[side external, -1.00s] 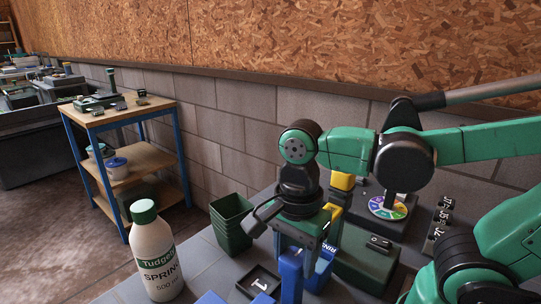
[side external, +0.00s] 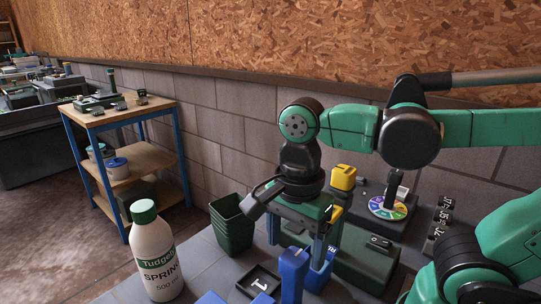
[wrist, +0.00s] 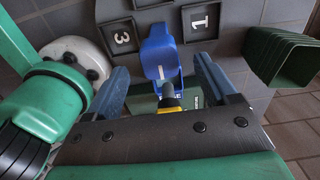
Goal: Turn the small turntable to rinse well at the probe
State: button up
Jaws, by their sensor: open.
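The small turntable (side external: 388,209) is a round disc with coloured sectors and a white middle, on a dark base at the back right. A small grey upright part (side external: 402,192) stands by its rim; I cannot tell if this is the probe. My gripper (side external: 297,238) is open, pointing down, well left of the turntable. It is above a blue upright piece (side external: 292,270), which shows between and beyond the fingers in the wrist view (wrist: 158,55). The fingers appear apart from it. A yellow-and-black piece (wrist: 168,97) lies below the jaws. The turntable is not seen in the wrist view.
A yellow block (side external: 343,178) stands left of the turntable. A green box (side external: 365,260) with a black switch lies in front. Number tiles (side external: 441,222) stand at right. Green pots (side external: 232,225), a black tray (side external: 262,280) and a white bottle (side external: 157,255) are at left.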

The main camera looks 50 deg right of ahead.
jog(key=shift+r, duration=1.65)
jog(key=w+d+f+n+t, duration=0.4)
jog(key=w+d+n+t, duration=0.1)
jog(key=n, duration=1.3)
jog(key=shift+w+t, duration=0.85)
jog(key=shift+t, duration=0.25)
jog(key=shift+f, duration=0.1)
